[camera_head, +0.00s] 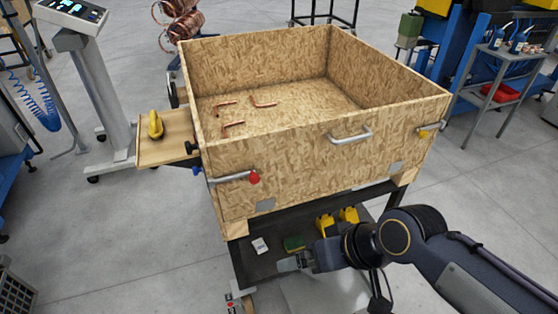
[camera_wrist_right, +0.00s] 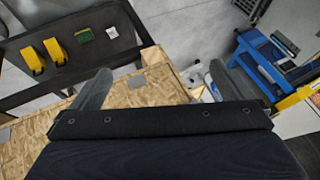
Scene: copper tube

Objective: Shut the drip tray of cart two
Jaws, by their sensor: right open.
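The cart is a large wooden chipboard bin (camera_head: 290,160) on a dark frame. A dark, flat tray (camera_head: 258,268) shows low at its front, below the bin; I take it for the drip tray. The tray also shows at the upper left of the right wrist view (camera_wrist_right: 95,58). No cart number is readable. My right gripper (camera_head: 290,264) is at the tray's near side in the head view, its arm hiding the tray's right part. My left gripper is not in view.
On the tray are a white card (camera_head: 260,246), a green pad (camera_head: 294,243) and two yellow items (camera_head: 337,220). Copper tubes (camera_head: 264,102) lie in the bin. A side shelf (camera_head: 163,150) and scale stand (camera_head: 98,75) are left; a grey trolley (camera_head: 500,75) is right.

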